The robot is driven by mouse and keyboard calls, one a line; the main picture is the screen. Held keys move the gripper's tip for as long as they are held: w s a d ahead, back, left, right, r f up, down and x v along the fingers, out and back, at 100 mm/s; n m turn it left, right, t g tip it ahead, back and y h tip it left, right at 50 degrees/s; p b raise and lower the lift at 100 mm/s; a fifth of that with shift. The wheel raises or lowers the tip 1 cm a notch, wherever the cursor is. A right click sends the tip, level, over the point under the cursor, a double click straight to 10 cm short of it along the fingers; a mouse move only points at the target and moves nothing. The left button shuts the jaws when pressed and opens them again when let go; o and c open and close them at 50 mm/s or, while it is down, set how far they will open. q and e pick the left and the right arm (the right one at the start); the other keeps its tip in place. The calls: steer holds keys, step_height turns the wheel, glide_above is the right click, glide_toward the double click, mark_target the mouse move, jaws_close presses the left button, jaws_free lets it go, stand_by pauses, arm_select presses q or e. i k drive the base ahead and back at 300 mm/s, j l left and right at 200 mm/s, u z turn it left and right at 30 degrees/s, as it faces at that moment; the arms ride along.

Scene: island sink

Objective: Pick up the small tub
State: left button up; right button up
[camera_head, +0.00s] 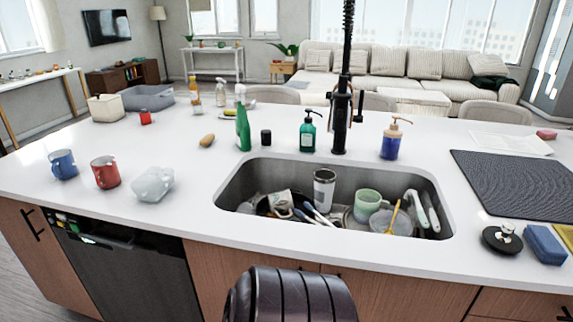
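A small cream tub (106,108) stands on the far left part of the white island counter, near its back edge. A larger grey tub (148,97) stands right behind it to the right. I cannot see into the cream tub. Neither of my grippers is in view, so nothing shows near the tub.
A blue mug (63,164), a red mug (105,172) and a pale crumpled object (152,184) stand at the front left. A green spray bottle (242,123), other bottles and a small red item (146,117) stand nearby. The sink (233,188) holds dishes. The left counter's middle is clear.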

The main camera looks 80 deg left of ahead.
mark_target(155, 184)
steer(key=u, duration=3.65)
steer(key=z, duration=1.35)
steer(key=i+j+u, duration=0.4)
steer(key=j, duration=0.15)
